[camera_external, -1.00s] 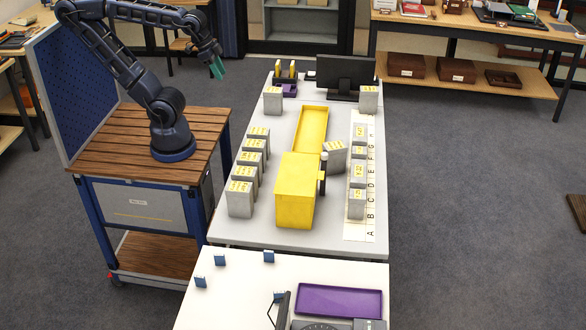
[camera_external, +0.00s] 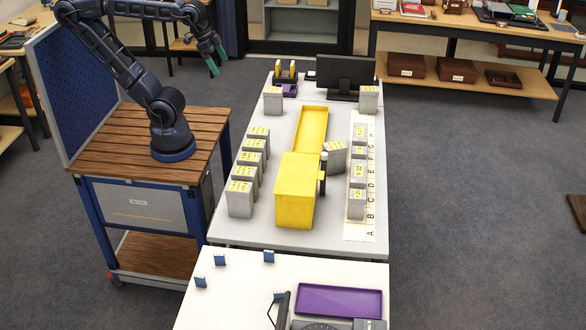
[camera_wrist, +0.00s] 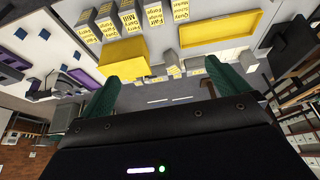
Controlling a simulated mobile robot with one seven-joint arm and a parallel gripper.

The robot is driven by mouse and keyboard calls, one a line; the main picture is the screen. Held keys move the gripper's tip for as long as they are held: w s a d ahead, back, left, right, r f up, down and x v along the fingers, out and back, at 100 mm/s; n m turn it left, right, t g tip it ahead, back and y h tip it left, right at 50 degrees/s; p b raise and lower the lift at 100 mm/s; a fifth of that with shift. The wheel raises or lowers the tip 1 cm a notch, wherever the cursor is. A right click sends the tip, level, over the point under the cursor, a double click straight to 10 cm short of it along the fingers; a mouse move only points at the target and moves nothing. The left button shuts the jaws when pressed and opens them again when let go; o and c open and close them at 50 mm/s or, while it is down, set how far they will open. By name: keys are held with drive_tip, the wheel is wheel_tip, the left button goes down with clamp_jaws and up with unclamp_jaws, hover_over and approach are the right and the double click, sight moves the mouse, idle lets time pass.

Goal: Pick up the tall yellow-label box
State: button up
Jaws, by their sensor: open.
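Several upright grey boxes with yellow labels stand on the long grey table. The largest-looking is the front-left grey box (camera_external: 240,203), at the near end of a left-hand row; I cannot tell for certain which is the tall one. A tilted grey box (camera_external: 334,160) stands beside the yellow bin. My gripper (camera_external: 217,65) is raised over the gap left of the table's far end, apart from every box. In the wrist view my gripper (camera_wrist: 162,72) shows two green fingers spread apart with nothing between them. Labelled boxes (camera_wrist: 132,20) appear beyond them, near the picture's top.
A yellow bin (camera_external: 295,195) and yellow tray (camera_external: 312,125) fill the table's middle. More grey boxes stand along a lettered strip (camera_external: 359,228) at the right. A monitor (camera_external: 345,73) stands at the far end. A purple tray (camera_external: 340,301) lies on the nearer white table.

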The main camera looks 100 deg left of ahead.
drive_tip(key=r, duration=0.1)
drive_tip(key=m+g+h, duration=0.2)
drive_tip(key=m+g, duration=0.5)
drive_tip(key=g, duration=0.2)
hover_over(254, 142)
drive_tip(key=w+d, duration=0.2)
wheel_tip(254, 142, down, 19)
drive_tip(key=w+f+m+h, duration=0.1)
drive_tip(key=f+m+h, duration=0.1)
drive_tip(key=h, duration=0.1)
drive_tip(key=s+a+r+m+t+h, duration=0.2)
drive_tip(key=a+r+m+h, duration=0.25)
drive_tip(key=a+r, duration=0.4)
drive_tip(key=s+a+r+m+t+h, duration=0.15)
drive_tip(key=a+r+m+h, duration=0.3)
drive_tip(key=r, duration=0.75)
drive_tip(key=shift+t, duration=0.45)
drive_tip(key=f, duration=3)
drive_tip(key=shift+w+f, duration=0.3)
drive_tip(key=shift+w, duration=0.05)
drive_tip(key=shift+d+f, duration=0.2)
drive_tip(key=shift+f, duration=0.15)
drive_tip(key=shift+y, duration=0.3)
drive_tip(key=shift+x, duration=5.25)
